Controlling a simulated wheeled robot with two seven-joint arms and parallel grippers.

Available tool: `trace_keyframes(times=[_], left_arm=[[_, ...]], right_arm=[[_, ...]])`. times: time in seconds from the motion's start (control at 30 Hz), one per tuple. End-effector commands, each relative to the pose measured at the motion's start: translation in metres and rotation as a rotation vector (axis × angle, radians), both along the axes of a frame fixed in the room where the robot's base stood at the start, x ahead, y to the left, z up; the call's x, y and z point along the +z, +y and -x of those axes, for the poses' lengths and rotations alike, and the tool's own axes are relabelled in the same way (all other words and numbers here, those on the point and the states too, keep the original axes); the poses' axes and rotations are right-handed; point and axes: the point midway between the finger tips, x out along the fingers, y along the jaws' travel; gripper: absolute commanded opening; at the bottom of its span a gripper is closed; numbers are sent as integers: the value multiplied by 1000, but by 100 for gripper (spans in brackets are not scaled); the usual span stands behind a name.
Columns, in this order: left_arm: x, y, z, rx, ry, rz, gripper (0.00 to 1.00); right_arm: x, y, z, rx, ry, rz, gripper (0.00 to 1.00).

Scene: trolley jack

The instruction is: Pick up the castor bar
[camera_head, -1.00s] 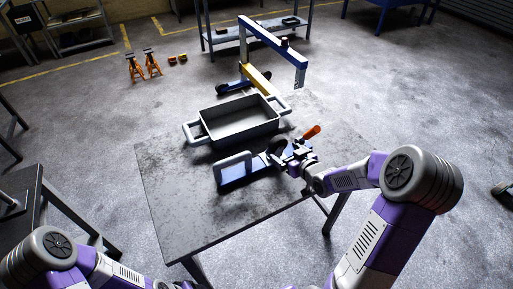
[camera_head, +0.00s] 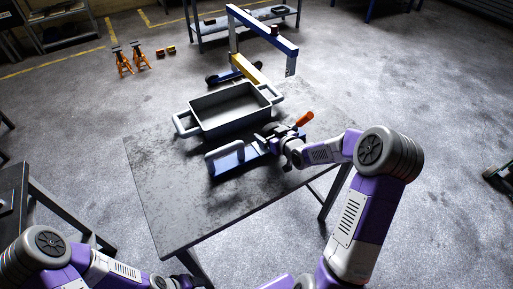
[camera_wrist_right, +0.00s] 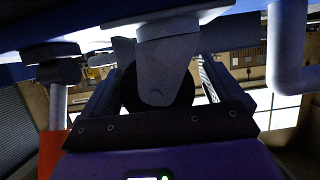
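The castor bar (camera_head: 233,160) lies on the table, a blue bar with a pale loop handle at its left end. Its dark castor wheel and the far end are partly hidden by my right gripper. My right gripper (camera_head: 280,143) is at the bar's right end. In the right wrist view, a grey castor fork (camera_wrist_right: 160,65) with its dark wheel stands between the spread fingers; I see no clear grip on it. The bar crosses the top of that view.
A grey tray with side handles (camera_head: 196,121) stands just behind the bar. An orange handle (camera_head: 305,118) sticks up beside my right gripper. The front left of the table (camera_head: 165,200) is clear. A blue and yellow hoist (camera_head: 262,34) stands behind the table.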

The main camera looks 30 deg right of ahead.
Motion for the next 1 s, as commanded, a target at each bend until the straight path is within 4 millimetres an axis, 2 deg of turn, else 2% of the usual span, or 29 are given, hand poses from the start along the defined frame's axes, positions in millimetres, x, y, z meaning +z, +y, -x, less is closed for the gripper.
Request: trace_keyframes(times=[0.03,0.07,0.57,0.87,1.0], left_arm=[[0,0,0,0,0,0,64],[0,0,0,0,0,0,64],[0,0,0,0,0,0,64],[2,0,0,0,0,0,64],[8,0,0,0,0,0,64]], right_arm=[[0,0,0,0,0,0,85],[0,0,0,0,0,0,80],[0,0,0,0,1,0,4],[7,0,-1,0,-9,0,3],[26,0,-1,0,-12,2,3]])
